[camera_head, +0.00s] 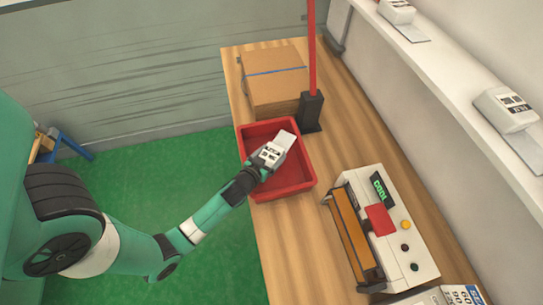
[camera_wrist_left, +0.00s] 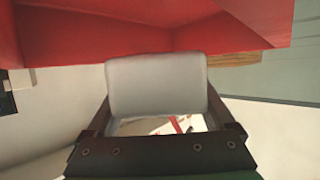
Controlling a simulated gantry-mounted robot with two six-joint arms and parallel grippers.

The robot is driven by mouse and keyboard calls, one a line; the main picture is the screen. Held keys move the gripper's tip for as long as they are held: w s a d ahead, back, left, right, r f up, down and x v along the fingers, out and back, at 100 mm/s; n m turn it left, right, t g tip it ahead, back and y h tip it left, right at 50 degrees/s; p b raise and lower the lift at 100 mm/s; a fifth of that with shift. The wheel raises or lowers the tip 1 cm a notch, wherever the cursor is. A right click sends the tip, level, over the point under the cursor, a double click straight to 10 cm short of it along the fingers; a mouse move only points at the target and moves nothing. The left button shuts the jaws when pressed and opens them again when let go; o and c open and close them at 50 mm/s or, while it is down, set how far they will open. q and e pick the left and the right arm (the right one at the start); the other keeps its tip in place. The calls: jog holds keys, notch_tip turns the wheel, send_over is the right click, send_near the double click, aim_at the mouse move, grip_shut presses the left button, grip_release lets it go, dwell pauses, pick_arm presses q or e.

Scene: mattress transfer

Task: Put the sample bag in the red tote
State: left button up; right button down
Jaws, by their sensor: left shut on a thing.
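The red tote (camera_head: 305,172) stands on the wooden bench, and its red walls fill the top of the left wrist view (camera_wrist_left: 150,30). My left gripper (camera_head: 273,152) is over the tote's opening. It is shut on the pale sample bag (camera_head: 285,141), which shows between the two fingers in the left wrist view (camera_wrist_left: 156,84). I cannot tell how far the bag is above the tote floor. My right gripper is not in view.
A cardboard box (camera_head: 275,82) and a red post on a black base (camera_head: 311,111) stand behind the tote. A sealing machine (camera_head: 396,235) reading COOL is at the right of the tote. White labelled packs (camera_head: 506,110) sit on the wall shelf (camera_head: 450,85).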

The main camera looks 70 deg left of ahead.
pick_arm(q)
jog(key=shift+r, duration=0.1)
jog(key=shift+f+b, duration=0.35)
jog(key=shift+f, duration=0.05)
jog(key=o, duration=1.2)
jog(key=shift+r, duration=0.1)
jog(key=shift+r+p, duration=0.35)
jog(key=shift+p, duration=0.15)
jog(key=v, duration=1.2)
jog(key=shift+f, duration=0.15)
